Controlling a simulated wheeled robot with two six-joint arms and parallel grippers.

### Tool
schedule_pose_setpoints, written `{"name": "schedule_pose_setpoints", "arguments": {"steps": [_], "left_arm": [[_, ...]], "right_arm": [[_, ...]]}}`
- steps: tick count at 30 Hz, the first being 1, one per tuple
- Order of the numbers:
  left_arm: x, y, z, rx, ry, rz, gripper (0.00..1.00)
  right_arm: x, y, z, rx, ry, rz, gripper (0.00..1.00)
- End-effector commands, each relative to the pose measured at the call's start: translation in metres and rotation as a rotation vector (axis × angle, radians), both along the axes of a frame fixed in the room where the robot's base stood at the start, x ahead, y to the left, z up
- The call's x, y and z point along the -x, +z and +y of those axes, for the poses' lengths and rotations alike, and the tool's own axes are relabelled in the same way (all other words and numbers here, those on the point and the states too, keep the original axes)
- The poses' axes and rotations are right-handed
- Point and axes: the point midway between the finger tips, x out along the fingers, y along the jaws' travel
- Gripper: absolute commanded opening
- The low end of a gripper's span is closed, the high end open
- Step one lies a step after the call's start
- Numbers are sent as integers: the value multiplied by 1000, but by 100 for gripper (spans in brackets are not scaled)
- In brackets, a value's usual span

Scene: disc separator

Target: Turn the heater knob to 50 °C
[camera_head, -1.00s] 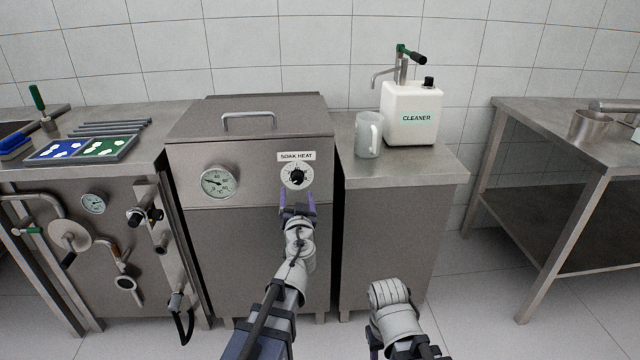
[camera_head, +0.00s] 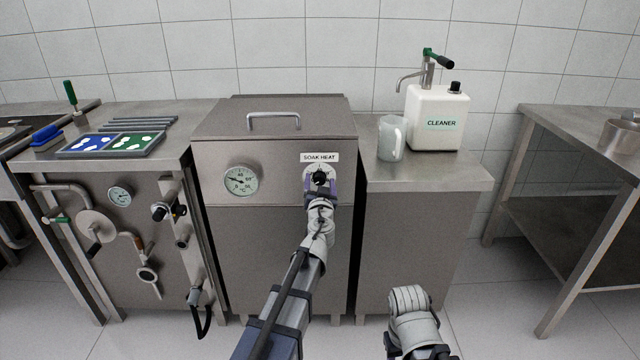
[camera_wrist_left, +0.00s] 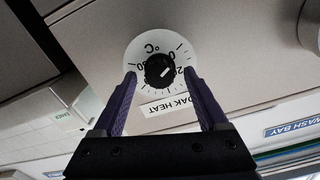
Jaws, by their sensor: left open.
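The black heater knob (camera_head: 319,177) sits on a white dial under a "SOAK HEAT" label (camera_head: 319,157) on the front of the steel soak tank (camera_head: 275,160). In the left wrist view the knob (camera_wrist_left: 159,69) shows upside down on its white dial (camera_wrist_left: 150,47), with a white pointer line; the exact reading is not clear. My left gripper (camera_head: 320,188) is open, its two purple fingers to either side of the knob. In the left wrist view the fingers (camera_wrist_left: 160,85) show gaps to the knob. My right gripper is not visible; only part of my right arm shows.
A round thermometer (camera_head: 241,180) is left of the knob on the same panel. A lid handle (camera_head: 273,121) is on top. The space before the panel is otherwise clear.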

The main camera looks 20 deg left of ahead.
Motion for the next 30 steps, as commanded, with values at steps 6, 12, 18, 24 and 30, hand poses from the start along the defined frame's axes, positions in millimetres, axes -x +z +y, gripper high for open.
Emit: {"name": "schedule_pose_setpoints", "arguments": {"steps": [6, 12, 18, 24, 30], "left_arm": [[1, 0, 0, 0, 0, 0, 71], [1, 0, 0, 0, 0, 0, 49], [1, 0, 0, 0, 0, 0, 26], [1, 0, 0, 0, 0, 0, 4], [1, 0, 0, -1, 0, 0, 0]], "right_arm": [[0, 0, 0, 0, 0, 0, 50], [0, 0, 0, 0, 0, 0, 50], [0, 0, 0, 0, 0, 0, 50], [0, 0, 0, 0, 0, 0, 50], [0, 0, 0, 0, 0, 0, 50]]}}
